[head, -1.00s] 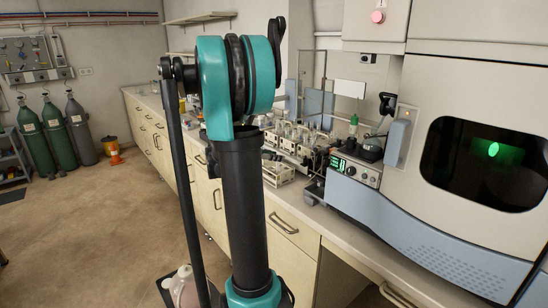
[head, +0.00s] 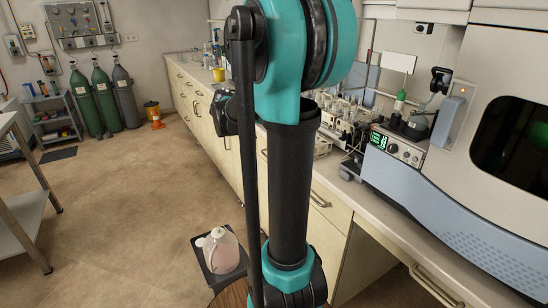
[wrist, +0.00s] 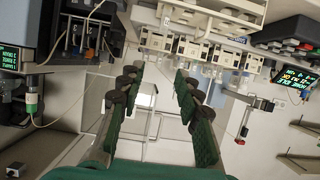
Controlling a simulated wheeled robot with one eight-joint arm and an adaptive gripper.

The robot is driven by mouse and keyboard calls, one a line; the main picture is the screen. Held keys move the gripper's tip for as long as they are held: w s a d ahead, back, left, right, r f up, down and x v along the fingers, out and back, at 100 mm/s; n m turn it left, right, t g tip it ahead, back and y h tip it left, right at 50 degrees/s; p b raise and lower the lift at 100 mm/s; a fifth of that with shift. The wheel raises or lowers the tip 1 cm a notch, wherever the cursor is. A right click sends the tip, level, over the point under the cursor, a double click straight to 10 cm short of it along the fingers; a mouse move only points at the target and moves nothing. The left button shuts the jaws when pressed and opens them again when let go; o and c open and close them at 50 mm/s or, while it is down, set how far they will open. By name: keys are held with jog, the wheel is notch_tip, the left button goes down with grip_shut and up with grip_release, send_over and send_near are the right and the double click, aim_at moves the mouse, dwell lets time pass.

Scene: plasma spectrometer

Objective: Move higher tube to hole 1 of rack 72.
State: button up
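My gripper (wrist: 157,84) shows in the wrist view with its two green-padded fingers spread apart and nothing between them. In the head view my arm stands in front of the bench and I cannot make out the fingers. A group of racks and small glassware (head: 345,118) stands on the bench just right of my arm in the head view, partly hidden by it. I cannot tell which is rack 72, nor pick out the higher tube. In the wrist view a row of pale blocks with dark openings (wrist: 195,50) lies beyond the fingertips.
A long bench (head: 335,188) runs along the wall. The large spectrometer (head: 470,185) and a small device with a green display (head: 398,147) stand at right. A pink jug (head: 221,252) sits on a floor tray. Gas cylinders (head: 105,95) stand at the back. The left floor is mostly clear.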

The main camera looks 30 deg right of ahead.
jog(key=s+a+f+n+t+y, duration=0.1)
jog(key=s+a+f+n+y, duration=0.5)
jog(key=a+f, duration=0.6)
jog(key=s+a+f+n+t+y, duration=0.2)
jog(key=s+a+f+n+y, duration=0.5)
jog(key=s+a+f+n, duration=0.4)
jog(key=shift+s+a+f, duration=0.15)
jog(key=shift+a+f, duration=0.6)
jog(key=shift+a, duration=0.45)
